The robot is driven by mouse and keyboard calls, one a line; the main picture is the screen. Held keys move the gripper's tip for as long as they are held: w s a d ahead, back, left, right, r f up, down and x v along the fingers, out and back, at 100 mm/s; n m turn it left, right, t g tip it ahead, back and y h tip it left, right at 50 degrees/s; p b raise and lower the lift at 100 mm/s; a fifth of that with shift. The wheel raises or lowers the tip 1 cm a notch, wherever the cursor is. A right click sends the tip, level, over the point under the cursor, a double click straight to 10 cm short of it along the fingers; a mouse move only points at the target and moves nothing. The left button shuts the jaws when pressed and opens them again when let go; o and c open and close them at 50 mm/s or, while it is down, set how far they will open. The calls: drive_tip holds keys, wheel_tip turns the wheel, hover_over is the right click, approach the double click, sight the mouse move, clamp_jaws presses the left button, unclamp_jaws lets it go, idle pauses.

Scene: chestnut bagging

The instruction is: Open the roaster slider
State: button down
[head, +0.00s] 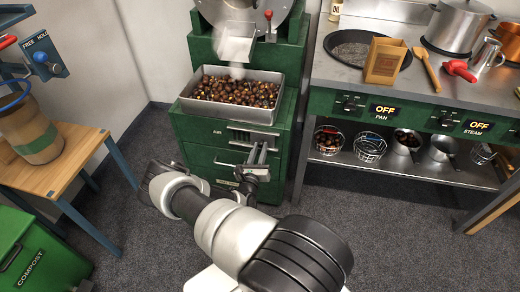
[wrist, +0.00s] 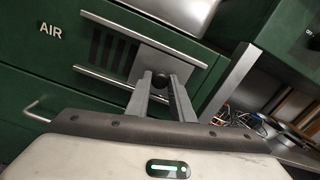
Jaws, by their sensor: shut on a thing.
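The roaster slider (wrist: 182,62) is a grey metal plate between two horizontal rails on the green roaster (head: 205,130), right of the word AIR. Dark vent slots show at the plate's left in the wrist view. In the head view my gripper (head: 257,158) reaches the front of the roaster, and my arm hides part of the lower front. The knob is too small to make out there.
A metal tray (head: 228,113) full of chestnuts sits on the roaster above the slider. The stove counter (head: 440,95) with pans stands to the right. A wooden table (head: 65,165) and a green compost bin (head: 40,250) are at the left. Carpet between them is clear.

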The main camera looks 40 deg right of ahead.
drive_tip(key=shift+f, duration=0.1)
drive_tip(key=c, duration=1.5)
unclamp_jaws()
drive_tip(key=shift+c, duration=0.2)
drive_tip(key=shift+a, duration=0.1)
drive_tip(key=p+v, duration=0.3)
drive_tip(key=v, duration=1.4)
drive_tip(key=shift+a, duration=0.2)
